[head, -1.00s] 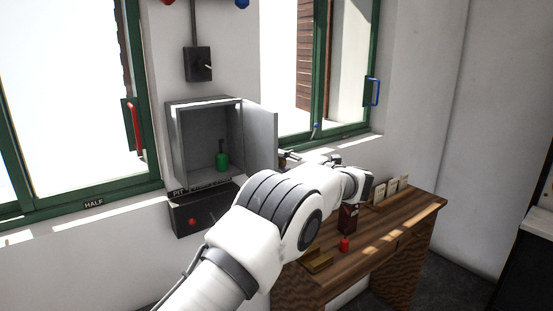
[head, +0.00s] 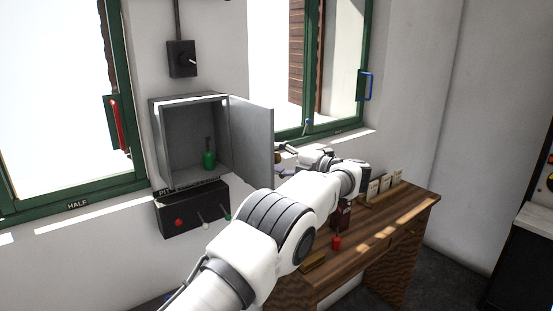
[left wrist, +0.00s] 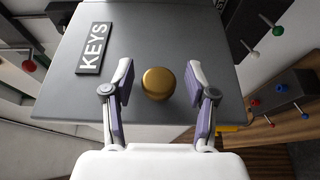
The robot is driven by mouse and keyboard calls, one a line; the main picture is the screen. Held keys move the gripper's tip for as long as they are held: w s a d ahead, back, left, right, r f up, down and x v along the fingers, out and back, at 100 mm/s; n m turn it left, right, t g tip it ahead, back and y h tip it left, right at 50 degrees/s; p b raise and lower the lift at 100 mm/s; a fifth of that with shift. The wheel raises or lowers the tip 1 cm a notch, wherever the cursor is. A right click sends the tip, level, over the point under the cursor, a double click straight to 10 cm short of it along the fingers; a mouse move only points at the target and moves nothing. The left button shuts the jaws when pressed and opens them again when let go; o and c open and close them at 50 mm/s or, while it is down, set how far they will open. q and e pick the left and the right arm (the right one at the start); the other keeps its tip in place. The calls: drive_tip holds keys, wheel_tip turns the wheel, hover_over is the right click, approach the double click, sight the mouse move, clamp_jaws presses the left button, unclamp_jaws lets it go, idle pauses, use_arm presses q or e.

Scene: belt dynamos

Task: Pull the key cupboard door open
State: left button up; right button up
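The grey key cupboard (head: 190,103) hangs on the wall between two windows. Its door (head: 252,135) stands wide open on the right side, inner face toward the head camera. A green-handled item (head: 209,158) is inside. In the left wrist view, the door's outer face (left wrist: 190,30) carries a KEYS label (left wrist: 93,48) and a round brass knob (left wrist: 158,84). My left gripper (left wrist: 160,92) is open, one finger on each side of the knob, with gaps visible. In the head view, the gripper (head: 284,158) is partly hidden beside the door's edge. My right gripper is not in view.
A dark lever box (head: 193,210) is below the cupboard, and a black switch (head: 182,58) above. A wooden desk (head: 400,222) stands right, with a red-topped item (head: 336,243) and cards (head: 385,184) on it. Green-framed windows flank the cupboard.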

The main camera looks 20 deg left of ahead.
use_arm(q)
drive_tip(key=s+d, duration=0.1)
drive_tip(key=d, duration=0.6)
drive_tip(key=shift+d, duration=0.2)
drive_tip(key=shift+a, duration=0.1)
